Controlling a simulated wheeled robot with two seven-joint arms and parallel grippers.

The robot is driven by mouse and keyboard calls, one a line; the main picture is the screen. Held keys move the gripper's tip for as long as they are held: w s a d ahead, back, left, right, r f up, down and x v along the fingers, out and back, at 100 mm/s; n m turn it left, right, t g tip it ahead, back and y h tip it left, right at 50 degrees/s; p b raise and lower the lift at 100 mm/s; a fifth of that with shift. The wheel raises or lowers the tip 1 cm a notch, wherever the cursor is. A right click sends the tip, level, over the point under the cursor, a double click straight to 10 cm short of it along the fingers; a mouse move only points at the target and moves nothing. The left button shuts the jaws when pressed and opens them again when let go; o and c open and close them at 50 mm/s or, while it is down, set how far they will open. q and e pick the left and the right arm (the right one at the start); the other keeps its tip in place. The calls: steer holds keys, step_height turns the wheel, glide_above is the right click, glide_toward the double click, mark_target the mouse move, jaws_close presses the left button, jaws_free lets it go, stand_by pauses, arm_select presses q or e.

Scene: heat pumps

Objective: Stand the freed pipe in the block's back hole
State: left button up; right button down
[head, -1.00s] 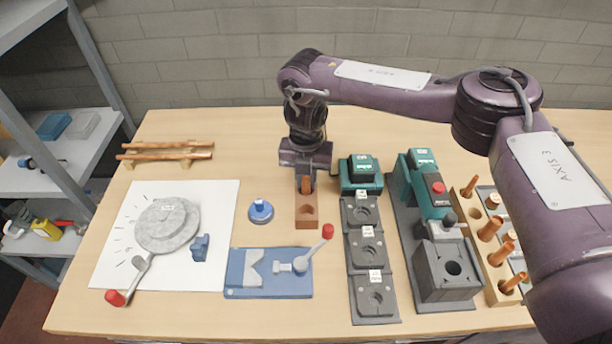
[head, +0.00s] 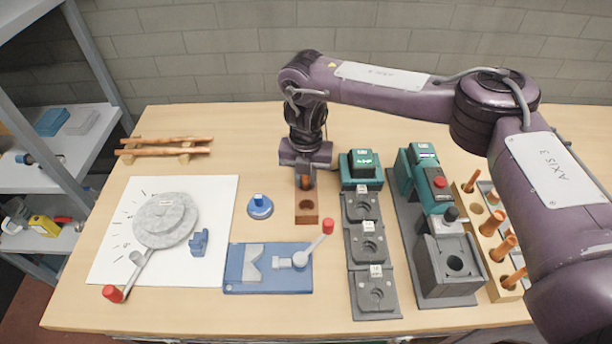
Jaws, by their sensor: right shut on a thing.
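The block (head: 306,217) is a small reddish-brown block near the middle of the table, with its front hole open and empty. My right gripper (head: 305,177) points straight down over the block's back end. It is shut on the copper pipe (head: 305,183), which is upright, with only a short length showing between the fingers. The pipe's lower end is at the back hole. The fingers hide that hole, so I cannot tell how deep the pipe sits. My left gripper is out of view.
A blue clamp fixture (head: 268,270) and a blue knobbed disc (head: 260,206) lie left of the block. Grey slotted plates (head: 374,290) and a teal unit (head: 360,170) stand close on its right. A pipe rack (head: 495,268) is at the far right. Two copper pipes (head: 165,150) lie on supports at back left.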

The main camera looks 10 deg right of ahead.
steer(key=c, duration=1.2)
jaws_free()
steer(key=shift+f, duration=0.1)
step_height(320, 180, up, 8)
steer(key=shift+s+f, duration=0.1)
